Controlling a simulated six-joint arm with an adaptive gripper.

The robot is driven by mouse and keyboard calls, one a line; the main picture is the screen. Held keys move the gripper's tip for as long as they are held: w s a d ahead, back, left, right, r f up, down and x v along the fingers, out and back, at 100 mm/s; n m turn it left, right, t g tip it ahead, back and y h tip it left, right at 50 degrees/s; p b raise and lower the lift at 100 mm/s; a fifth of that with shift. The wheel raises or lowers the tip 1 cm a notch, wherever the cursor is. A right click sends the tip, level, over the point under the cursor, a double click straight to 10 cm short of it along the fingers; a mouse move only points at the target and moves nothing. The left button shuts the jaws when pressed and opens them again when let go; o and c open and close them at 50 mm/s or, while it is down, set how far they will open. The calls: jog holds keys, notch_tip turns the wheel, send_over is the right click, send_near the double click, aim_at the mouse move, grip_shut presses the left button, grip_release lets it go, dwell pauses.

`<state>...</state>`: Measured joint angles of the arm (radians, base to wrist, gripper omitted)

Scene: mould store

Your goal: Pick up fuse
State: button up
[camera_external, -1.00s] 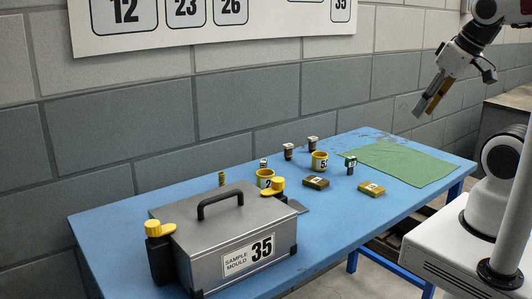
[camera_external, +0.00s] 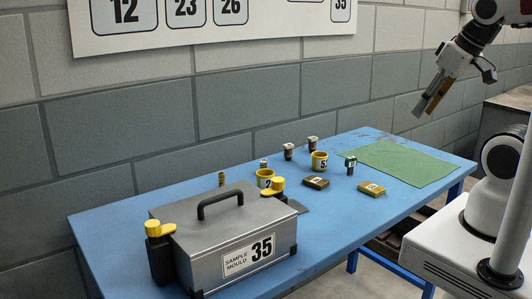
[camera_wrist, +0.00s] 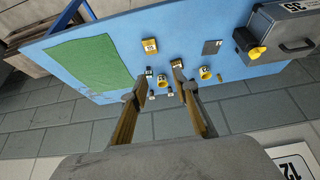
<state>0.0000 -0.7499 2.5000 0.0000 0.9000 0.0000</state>
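No piece is marked as a fuse, and I cannot tell which small part on the blue table it is. The green-topped piece also shows in the wrist view (camera_wrist: 149,71). My gripper (camera_external: 430,98) is high above the table's right end, clear of everything. In the wrist view my gripper (camera_wrist: 158,74) has its fingers apart with nothing held between them.
Two yellow numbered cups (camera_external: 319,162) (camera_external: 265,179) and two yellow-brown blocks (camera_external: 316,182) (camera_external: 371,188) stand among the parts. A grey mould case (camera_external: 235,235) with yellow clamps fills the table's left front. A green cloth (camera_external: 408,163) lies flat at right. A wall stands behind.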

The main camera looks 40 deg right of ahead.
jog(key=o, duration=0.4)
jog(key=shift+w, duration=0.15)
